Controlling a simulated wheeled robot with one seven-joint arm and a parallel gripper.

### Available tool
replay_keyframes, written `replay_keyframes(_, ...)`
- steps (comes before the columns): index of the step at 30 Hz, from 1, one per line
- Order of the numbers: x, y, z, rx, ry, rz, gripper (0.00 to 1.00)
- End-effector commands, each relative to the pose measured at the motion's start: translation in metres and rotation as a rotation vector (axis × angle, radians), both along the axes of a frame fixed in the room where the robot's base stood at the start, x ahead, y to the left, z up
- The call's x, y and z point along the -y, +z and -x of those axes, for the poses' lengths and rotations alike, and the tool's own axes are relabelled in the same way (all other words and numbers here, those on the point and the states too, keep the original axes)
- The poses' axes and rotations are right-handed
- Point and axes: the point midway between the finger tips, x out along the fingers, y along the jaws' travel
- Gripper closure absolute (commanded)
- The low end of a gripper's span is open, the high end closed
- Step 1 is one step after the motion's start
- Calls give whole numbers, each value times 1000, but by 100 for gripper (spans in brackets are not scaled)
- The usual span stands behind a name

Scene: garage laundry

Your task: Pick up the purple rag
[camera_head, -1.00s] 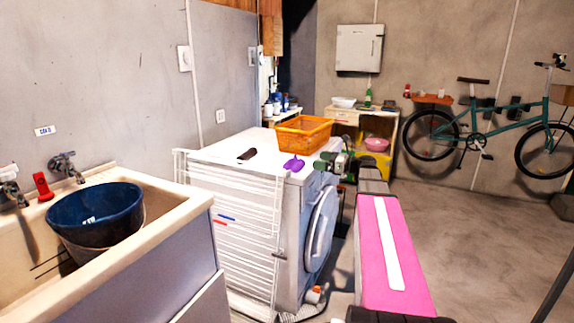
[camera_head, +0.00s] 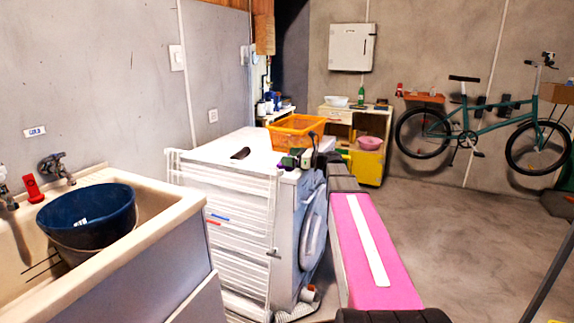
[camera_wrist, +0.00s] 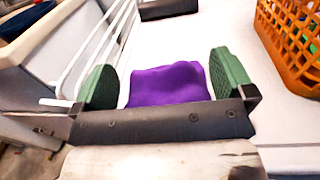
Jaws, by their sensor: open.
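The purple rag (camera_wrist: 168,84) lies crumpled on the white top of the washing machine (camera_head: 248,147). In the wrist view it sits between the two green fingers of my gripper (camera_wrist: 167,80), with a gap to the right finger and a small gap to the left one. My gripper is open. In the head view my gripper (camera_head: 298,160) is at the machine's right front top edge, and it hides most of the rag; a small purple patch (camera_head: 287,161) shows beside a finger. I cannot tell how far above the machine top the fingers are.
An orange basket (camera_head: 296,133) stands on the machine behind my gripper and to the right in the wrist view (camera_wrist: 290,40). A dark object (camera_head: 240,153) lies on the machine top. A sink with a blue bucket (camera_head: 90,210) is left.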

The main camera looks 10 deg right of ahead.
Motion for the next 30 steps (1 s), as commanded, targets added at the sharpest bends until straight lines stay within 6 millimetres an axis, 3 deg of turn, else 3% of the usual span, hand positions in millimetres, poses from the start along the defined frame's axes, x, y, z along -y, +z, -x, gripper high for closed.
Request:
replay_keyframes(4, 0, 0, 0, 0, -1, 0, 0)
replay_keyframes(5, 0, 0, 0, 0, -1, 0, 6)
replay_keyframes(9, 1, 0, 0, 0, -1, 0, 50)
replay_keyframes(23, 1, 5, 0, 0, -1, 0, 50)
replay_keyframes(30, 1, 32, 0, 2, 0, 1, 50)
